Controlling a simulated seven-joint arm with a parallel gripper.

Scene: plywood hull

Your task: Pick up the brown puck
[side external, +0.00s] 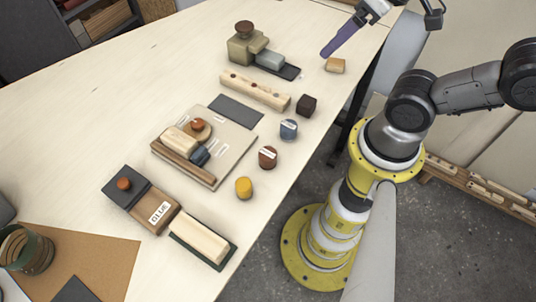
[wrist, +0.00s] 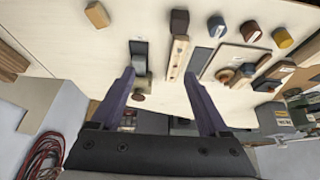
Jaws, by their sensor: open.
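The brown puck (side external: 267,158) is a short reddish-brown cylinder with a pale label, standing on the table near its right edge. It also shows in the wrist view (wrist: 250,32), at the upper right, well to the right of the fingers. It stands between a blue cylinder (side external: 289,129) and a yellow cylinder (side external: 243,188). My gripper (wrist: 160,76) is open and empty, with two purple fingers spread apart. In the side view a purple finger shows at the top right, far from the puck; the rest of the gripper is partly cut off.
A dark cube (side external: 307,105), a small wooden block (side external: 335,65) and a long wooden rail (side external: 254,91) lie nearer my gripper. An olive block stack (side external: 243,47) stands at the back. A board (side external: 225,150) with wooden parts is left of the puck.

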